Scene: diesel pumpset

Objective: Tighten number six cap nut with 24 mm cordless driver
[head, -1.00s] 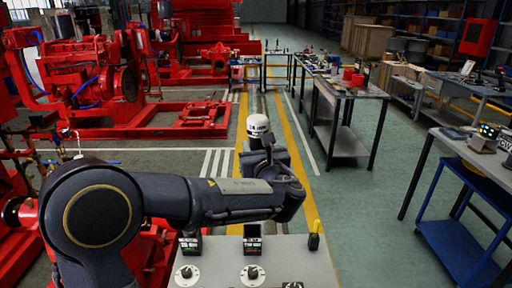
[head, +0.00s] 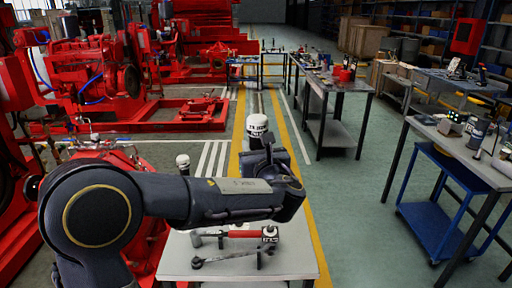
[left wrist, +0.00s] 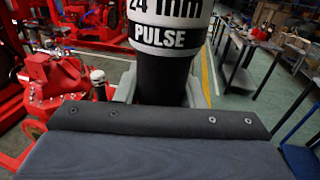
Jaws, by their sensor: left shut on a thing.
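The 24 mm cordless driver (head: 257,130) stands upright with a white, lettered upper body. In the left wrist view its label (left wrist: 172,35) reads "24 mm PULSE" above a black lower part. My left gripper (head: 268,160) is shut on the driver, high over the table and clear of it. The fingertips are mostly hidden. My right gripper is not in view. I cannot pick out the number six cap nut in either view.
A grey table (head: 295,263) below my left arm carries a red-handled wrench (head: 240,234) and a dark spanner (head: 232,257). Red pump machinery (left wrist: 62,95) stands to the left. Workbenches (head: 340,88) and a blue cart (head: 440,222) stand right. Green floor lies between.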

